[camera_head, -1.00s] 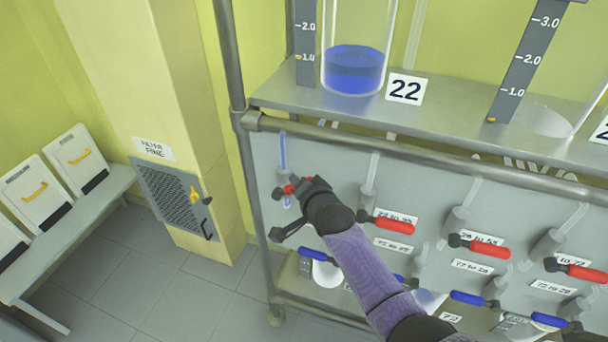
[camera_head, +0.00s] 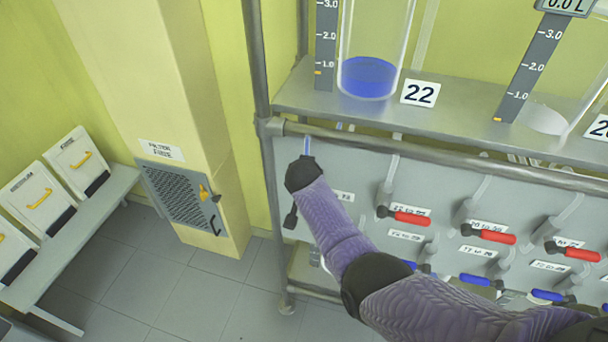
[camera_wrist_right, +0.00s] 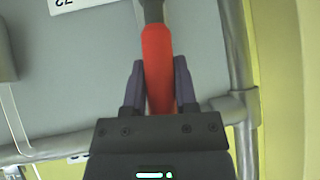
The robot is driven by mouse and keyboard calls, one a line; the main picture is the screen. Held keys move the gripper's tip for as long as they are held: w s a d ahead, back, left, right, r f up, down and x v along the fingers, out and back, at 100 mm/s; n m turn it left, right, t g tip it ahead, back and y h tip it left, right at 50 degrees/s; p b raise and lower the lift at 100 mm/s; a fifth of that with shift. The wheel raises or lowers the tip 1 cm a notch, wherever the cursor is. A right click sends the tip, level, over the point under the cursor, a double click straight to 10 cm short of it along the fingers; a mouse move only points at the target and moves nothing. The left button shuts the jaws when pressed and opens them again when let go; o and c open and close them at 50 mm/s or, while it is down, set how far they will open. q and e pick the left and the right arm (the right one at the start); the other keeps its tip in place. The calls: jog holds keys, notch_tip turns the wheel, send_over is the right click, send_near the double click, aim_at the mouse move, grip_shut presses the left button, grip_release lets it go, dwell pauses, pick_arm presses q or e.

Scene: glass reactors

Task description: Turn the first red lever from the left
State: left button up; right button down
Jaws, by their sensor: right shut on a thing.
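The first red lever from the left (camera_wrist_right: 157,45) shows in the right wrist view, lying lengthwise between the two dark fingers of my right gripper (camera_wrist_right: 159,70). The fingers are shut on it. My left gripper is not in view.
Further red levers (camera_head: 411,217) and blue levers (camera_head: 480,280) sit to the right on the grey panel. Above is a shelf (camera_head: 300,98) with a glass reactor holding blue liquid (camera_head: 368,77) and a 22 label (camera_head: 420,93). A bench (camera_head: 90,235) stands left, with open floor between.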

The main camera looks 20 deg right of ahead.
jog(key=shift+w+a, duration=0.15)
jog(key=shift+a, duration=0.05)
dwell(0.5)
jog(key=shift+c, duration=2)
grip_release()
jog(key=p+v, duration=0.3)
jog(key=v, duration=0.7)
jog(key=shift+p, duration=0.35)
jog(key=shift+w+a, duration=0.1)
